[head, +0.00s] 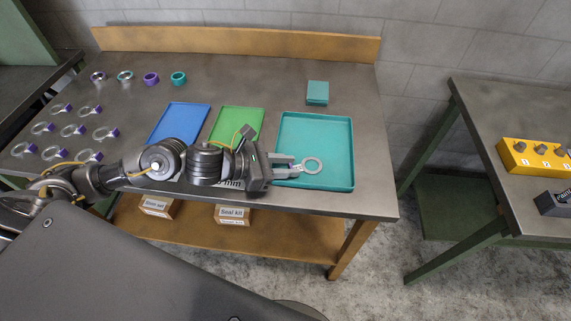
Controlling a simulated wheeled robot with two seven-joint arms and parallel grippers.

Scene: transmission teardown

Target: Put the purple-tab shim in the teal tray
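The teal tray (343,180) lies on the right part of the workbench. My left gripper (296,168) reaches in from the left over the tray's left side. A grey ring-shaped shim (313,165) sits at its fingertips, over the tray's floor. The fingers appear shut on the shim's tab end, and the tab's colour is hidden by them. I cannot tell whether the ring touches the tray floor. Several other shims with purple tabs, such as one shim (75,130), lie at the left of the bench. My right gripper is not in view.
A blue tray (180,120) and a green tray (238,122) lie left of the teal tray, partly behind my arm. A teal box (317,93) stands behind it. Purple, teal and metallic rings, including a purple ring (151,79), stand at the back left.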

